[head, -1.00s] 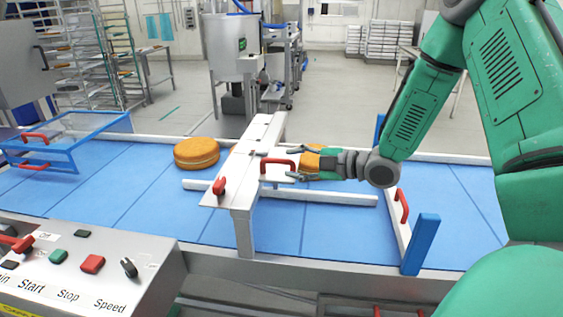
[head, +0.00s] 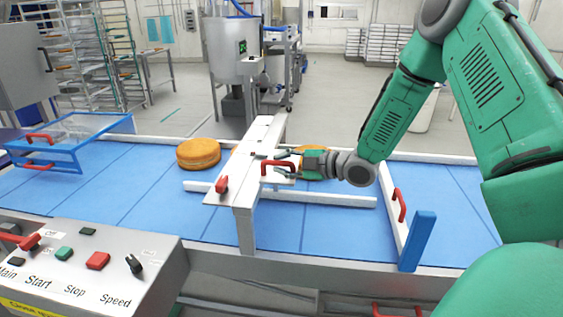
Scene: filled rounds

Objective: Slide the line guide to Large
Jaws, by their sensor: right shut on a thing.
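The line guide appears as a white plate (head: 258,140) bridging the blue belt, with a red handle (head: 268,175) on its right side and a red knob (head: 221,184) near its front end. White rails (head: 330,199) run beneath it, one to each side. My right gripper (head: 284,165) is shut on the red handle, coming from the right; its fingers partly hide the handle. Any size marks, such as Large, are too small to read. My left gripper is not in view.
Another round (head: 313,149) is partly hidden behind my right gripper. A white bar with a red handle (head: 399,205) crosses the belt at right. A control panel (head: 100,250) stands front left.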

